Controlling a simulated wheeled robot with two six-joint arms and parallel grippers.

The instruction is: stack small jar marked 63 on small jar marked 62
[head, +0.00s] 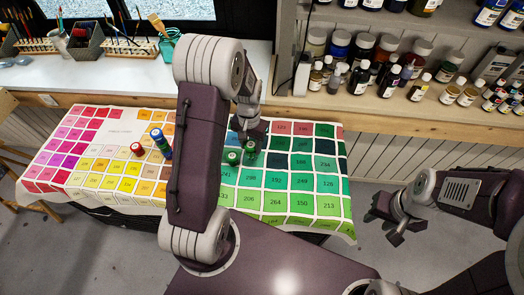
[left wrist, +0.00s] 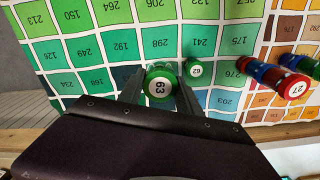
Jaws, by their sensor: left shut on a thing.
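The small jar marked 63 (left wrist: 159,87) has a green lid and is between the fingers of my left gripper (left wrist: 160,100), which is shut on it. In the head view this jar (head: 250,147) shows just below the left gripper (head: 250,138). The small jar marked 62 (left wrist: 196,70), also green-lidded, stands upright beside it on the colour chart, apart from the fingers; in the head view it is to the lower left (head: 233,158). The held jar looks larger from the wrist, nearer the camera. My right gripper (head: 384,226) is off the table's right side, open and empty.
The colour chart cloth (head: 275,203) covers the table. Red and blue jars stand farther left, including a red one marked 27 (left wrist: 296,88). A shelf of bottles (head: 375,70) stands behind on the right. My left arm hides the chart's middle.

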